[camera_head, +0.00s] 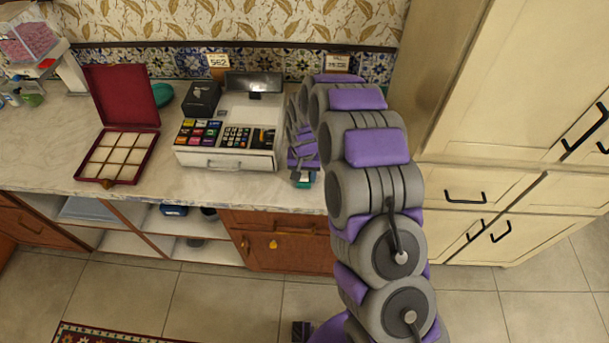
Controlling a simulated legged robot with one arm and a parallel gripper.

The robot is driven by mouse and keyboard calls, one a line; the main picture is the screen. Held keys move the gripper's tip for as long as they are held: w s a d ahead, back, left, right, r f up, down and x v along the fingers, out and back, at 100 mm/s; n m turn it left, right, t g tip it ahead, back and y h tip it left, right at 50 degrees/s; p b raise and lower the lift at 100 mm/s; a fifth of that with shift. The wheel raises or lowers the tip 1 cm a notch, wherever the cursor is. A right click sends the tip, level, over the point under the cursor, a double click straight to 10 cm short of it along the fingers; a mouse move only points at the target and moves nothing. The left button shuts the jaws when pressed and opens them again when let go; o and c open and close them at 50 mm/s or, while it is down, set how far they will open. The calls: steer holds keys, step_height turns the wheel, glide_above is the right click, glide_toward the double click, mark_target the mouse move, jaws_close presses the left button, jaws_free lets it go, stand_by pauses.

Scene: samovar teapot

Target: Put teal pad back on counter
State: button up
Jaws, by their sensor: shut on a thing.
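My gripper (302,172) is at the counter's front edge, just right of the cash register. It is shut on the teal pad (304,184), of which only a small strip shows beneath the fingers. My own arm and gripper hide the rest of the pad. The pale marble counter (62,158) runs along the wall. I cannot tell whether the pad touches it.
A white cash register (226,160) stands left of my gripper, with a black box (201,99) behind it. An open red compartment box (122,150) and a teal rounded object (162,94) are farther left. Cream cabinets (480,130) stand right.

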steer(key=shift+a, duration=0.4)
steer(key=o, duration=0.7)
steer(key=shift+c, duration=0.2)
steer(key=o, duration=0.4)
steer(key=shift+d, duration=0.6)
steer(key=shift+c, duration=0.2)
steer(key=shift+a, duration=0.15)
